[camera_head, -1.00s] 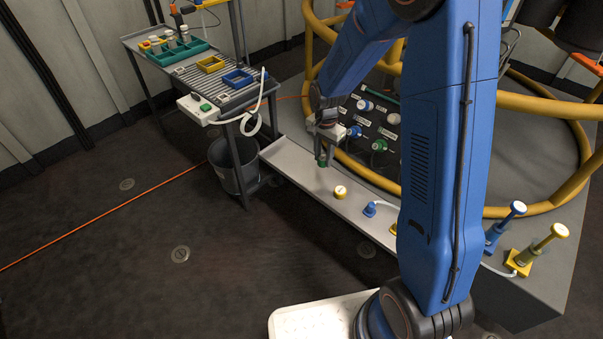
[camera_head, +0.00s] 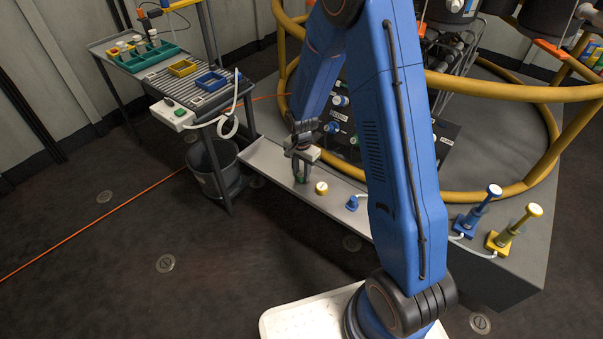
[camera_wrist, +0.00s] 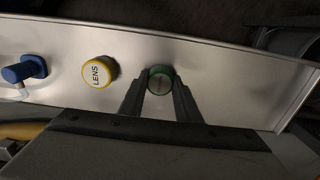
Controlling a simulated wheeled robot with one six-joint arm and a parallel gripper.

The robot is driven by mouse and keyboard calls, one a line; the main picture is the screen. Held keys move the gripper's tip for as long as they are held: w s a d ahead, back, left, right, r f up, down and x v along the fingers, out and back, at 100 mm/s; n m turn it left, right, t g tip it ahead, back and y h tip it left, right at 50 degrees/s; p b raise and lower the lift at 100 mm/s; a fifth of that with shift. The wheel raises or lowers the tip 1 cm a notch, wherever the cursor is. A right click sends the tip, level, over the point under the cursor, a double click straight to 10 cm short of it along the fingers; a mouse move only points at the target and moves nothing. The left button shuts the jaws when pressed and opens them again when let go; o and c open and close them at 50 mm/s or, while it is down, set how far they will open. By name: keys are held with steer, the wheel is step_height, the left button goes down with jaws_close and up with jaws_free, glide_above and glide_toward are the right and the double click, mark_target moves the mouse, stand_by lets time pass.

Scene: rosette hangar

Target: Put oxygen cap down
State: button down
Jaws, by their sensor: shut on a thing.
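The oxygen cap, a small green round cap (camera_wrist: 160,80), is between my gripper's fingertips (camera_wrist: 160,85) in the wrist view, with faint lettering on its top. My gripper (camera_head: 301,178) is shut on it, low over the grey metal shelf (camera_head: 272,166). I cannot tell whether the cap touches the shelf. A yellow-rimmed cap marked LENS (camera_wrist: 98,73) stands on the shelf just left of the green cap in the wrist view. It also shows right of my gripper in the head view (camera_head: 321,188).
A blue fitting with a hose (camera_head: 352,202) sits on the shelf right of the yellow cap. A side table (camera_head: 190,88) with coloured trays and a bin (camera_head: 212,165) stand to the left. The shelf is bare left of my gripper. A yellow rail (camera_head: 480,197) runs behind.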

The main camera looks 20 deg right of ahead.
steer(key=c, duration=1.3)
jaws_free()
step_height(320, 180, up, 11)
step_height(320, 180, up, 11)
steer(key=n+t, duration=0.1)
steer(key=n, duration=0.1)
glide_above(302, 174)
steer(key=s+d, duration=0.2)
steer(key=s, duration=0.4)
steer(key=s+d+r+n+t, duration=0.2)
steer(key=s+r+n, duration=0.2)
steer(key=s, duration=0.9)
steer(key=s+d+r+n+t, duration=0.1)
steer(key=s+d+r+n, duration=0.2)
steer(key=s+r, duration=0.7)
steer(key=shift+s+n+t, duration=0.4)
steer(key=shift+s+n, duration=0.5)
steer(key=shift+s, duration=1.25)
